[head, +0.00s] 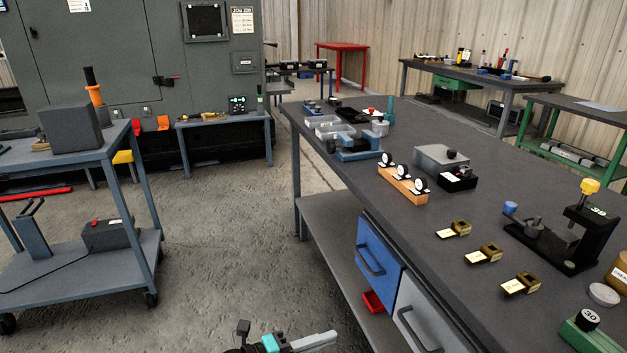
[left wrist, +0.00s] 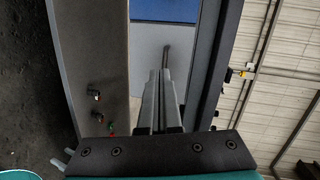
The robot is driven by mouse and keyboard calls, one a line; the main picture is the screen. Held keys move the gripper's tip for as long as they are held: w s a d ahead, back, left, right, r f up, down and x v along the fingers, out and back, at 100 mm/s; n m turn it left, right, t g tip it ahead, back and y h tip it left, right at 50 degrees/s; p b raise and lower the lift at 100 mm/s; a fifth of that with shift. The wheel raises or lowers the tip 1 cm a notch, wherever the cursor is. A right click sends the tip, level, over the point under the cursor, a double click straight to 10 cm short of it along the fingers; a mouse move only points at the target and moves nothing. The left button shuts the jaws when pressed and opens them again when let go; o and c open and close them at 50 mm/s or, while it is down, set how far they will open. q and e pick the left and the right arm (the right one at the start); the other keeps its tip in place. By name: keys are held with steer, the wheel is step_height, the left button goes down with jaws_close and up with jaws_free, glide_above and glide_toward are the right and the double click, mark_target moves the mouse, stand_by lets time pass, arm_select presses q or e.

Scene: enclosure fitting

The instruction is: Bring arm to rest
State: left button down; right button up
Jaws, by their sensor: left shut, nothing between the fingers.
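My left gripper (head: 318,341) shows at the bottom middle of the head view, low in front of the workbench (head: 345,160). In the left wrist view its two fingers (left wrist: 160,95) lie together, shut and empty. They point toward the bench's drawer front, with a blue panel (left wrist: 165,10) at the top of that view. The fingers look apart from the bench. My right gripper is not in either view.
The bench has a blue drawer (head: 378,262) and a grey drawer (head: 425,315). Small brass-coloured parts (head: 484,254), a black clamp fixture (head: 562,235) and dial gauges on a wooden block (head: 402,184) stand on top. A grey cart (head: 140,245) is at left. Open floor lies between.

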arm_select(q)
steer(key=a+f+n+t+y+p, duration=0.1)
steer(key=a+f+n+t+y, duration=0.35)
steer(key=a+f+n, duration=0.4)
steer(key=s+a+f+n+g+y, duration=0.2)
steer(key=s+a+f+n+y, duration=0.65)
steer(key=f, duration=0.45)
steer(key=s+a+f+n+g, duration=0.2)
steer(key=s+f+n, duration=0.1)
steer(key=s, duration=0.5)
steer(key=s+a+f+n+g+y+p, duration=0.1)
steer(key=s+a+f+n+g, duration=0.2)
steer(key=s, duration=0.6)
steer(key=s+a+f+n+g+p, duration=0.1)
steer(key=s+a+f+n+g, duration=0.1)
steer(key=s, duration=0.7)
step_height(320, 180, down, 2)
steer(key=shift+s+a+f+n+y, duration=0.1)
steer(key=shift+s+a+n+y, duration=0.2)
steer(key=shift+a+n, duration=0.5)
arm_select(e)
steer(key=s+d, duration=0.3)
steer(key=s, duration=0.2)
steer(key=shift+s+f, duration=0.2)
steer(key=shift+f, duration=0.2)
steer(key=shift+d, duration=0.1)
